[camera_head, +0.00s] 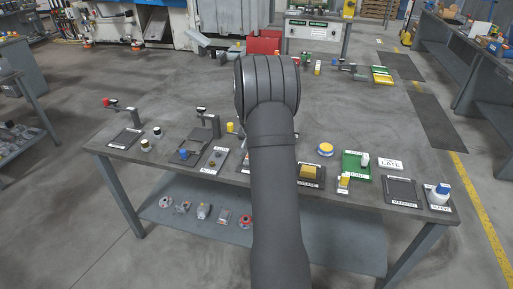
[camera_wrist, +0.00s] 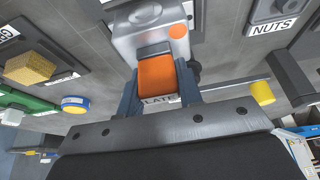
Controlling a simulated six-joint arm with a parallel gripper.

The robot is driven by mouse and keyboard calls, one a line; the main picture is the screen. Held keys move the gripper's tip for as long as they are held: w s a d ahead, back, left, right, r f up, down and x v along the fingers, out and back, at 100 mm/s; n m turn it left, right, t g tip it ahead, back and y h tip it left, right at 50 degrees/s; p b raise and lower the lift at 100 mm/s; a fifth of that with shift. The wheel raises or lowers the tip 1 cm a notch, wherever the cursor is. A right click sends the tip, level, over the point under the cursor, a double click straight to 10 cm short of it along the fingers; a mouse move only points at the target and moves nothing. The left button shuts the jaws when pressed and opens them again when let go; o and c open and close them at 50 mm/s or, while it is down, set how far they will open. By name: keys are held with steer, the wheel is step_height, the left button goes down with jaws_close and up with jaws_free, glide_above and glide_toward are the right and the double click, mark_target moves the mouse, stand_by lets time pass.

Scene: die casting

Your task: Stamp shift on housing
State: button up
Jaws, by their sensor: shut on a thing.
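In the wrist view my gripper (camera_wrist: 157,88) is shut on an orange stamp (camera_wrist: 156,75), with a blue finger on each side. The word LATE shows just below the stamp. A silver-grey housing (camera_wrist: 135,38) lies directly beyond the stamp, with a round orange mark (camera_wrist: 178,31) on its face. The stamp overlaps the housing's near edge in the picture; I cannot tell whether they touch. In the head view my own arm hides the gripper, stamp and housing.
A yellow block (camera_head: 310,172) sits on a dark pad. A nuts tray (camera_head: 214,160) is to the left. A yellow cylinder (camera_wrist: 263,93) stands near the gripper.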

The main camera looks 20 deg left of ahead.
steer(key=shift+r, duration=3.45)
